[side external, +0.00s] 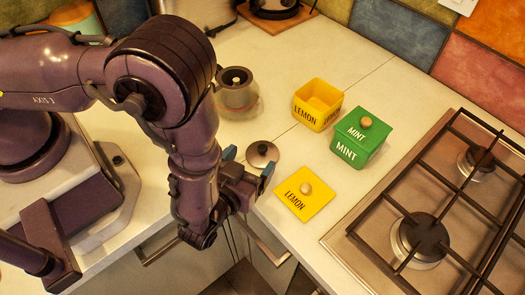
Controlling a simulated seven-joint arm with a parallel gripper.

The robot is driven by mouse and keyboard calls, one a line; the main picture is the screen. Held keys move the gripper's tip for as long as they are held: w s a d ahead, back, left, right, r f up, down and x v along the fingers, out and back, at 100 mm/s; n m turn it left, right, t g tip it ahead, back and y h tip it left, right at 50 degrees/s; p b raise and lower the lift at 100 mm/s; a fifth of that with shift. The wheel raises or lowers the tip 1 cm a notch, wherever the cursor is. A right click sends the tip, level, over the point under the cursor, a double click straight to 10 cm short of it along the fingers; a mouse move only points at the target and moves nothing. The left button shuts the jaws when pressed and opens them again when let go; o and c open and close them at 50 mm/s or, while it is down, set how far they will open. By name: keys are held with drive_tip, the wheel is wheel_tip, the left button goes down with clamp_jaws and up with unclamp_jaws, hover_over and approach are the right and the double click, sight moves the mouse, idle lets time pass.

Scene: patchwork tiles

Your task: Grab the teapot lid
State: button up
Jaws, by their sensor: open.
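The teapot lid (262,153), a dark round disc with a small pale-topped knob, lies on the white counter. The teapot (237,98), grey and glassy with a dark round opening at its top, stands behind the lid. My gripper (248,167) is open, with blue-grey fingertips, just in front of the lid in the picture. One finger shows at the lid's left and the other at its lower right. The fingers look apart from the lid, but their height above the counter is hard to tell. Nothing shows between them.
An open yellow LEMON box (318,108) and a closed green MINT box (357,145) stand right of the lid. The yellow LEMON box lid (304,195) lies near the counter's front edge. A gas hob (440,215) fills the right. Bare counter lies between teapot and boxes.

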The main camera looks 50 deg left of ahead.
sight(260, 152)
drive_tip(key=shift+x, duration=2.7)
drive_tip(key=shift+d+f, duration=0.15)
drive_tip(key=shift+d, duration=0.05)
drive_tip(key=c, duration=1.2)
